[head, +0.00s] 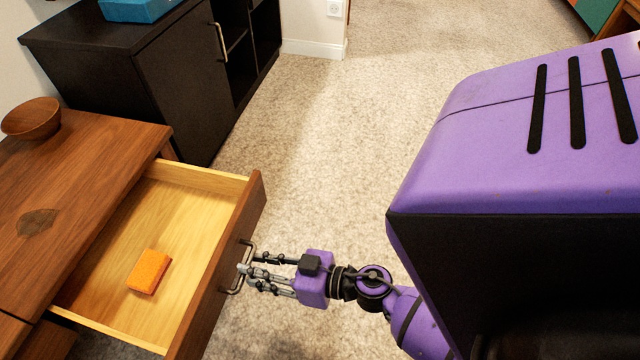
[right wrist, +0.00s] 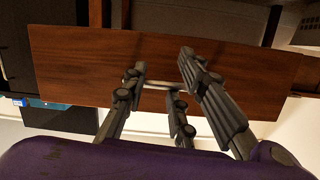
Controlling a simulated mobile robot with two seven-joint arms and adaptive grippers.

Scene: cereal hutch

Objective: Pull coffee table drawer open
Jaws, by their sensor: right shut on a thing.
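The coffee table (head: 90,160) stands at the left of the head view. Its drawer (head: 190,203) is pulled out to the right, with its pale wooden inside showing. An orange sponge-like block (head: 149,271) lies on the drawer floor. The metal drawer handle (head: 238,284) is on the drawer's brown front. My right gripper (head: 247,270) is shut on the handle. In the right wrist view, the fingers reach to the handle (right wrist: 158,86) across the brown drawer front (right wrist: 230,68). My left gripper is not in view.
A wooden bowl (head: 31,118) sits on the table's far left. A black cabinet (head: 160,75) with a blue box (head: 135,8) on top stands behind the table. Carpeted floor (head: 330,140) is clear between the drawer and my purple body.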

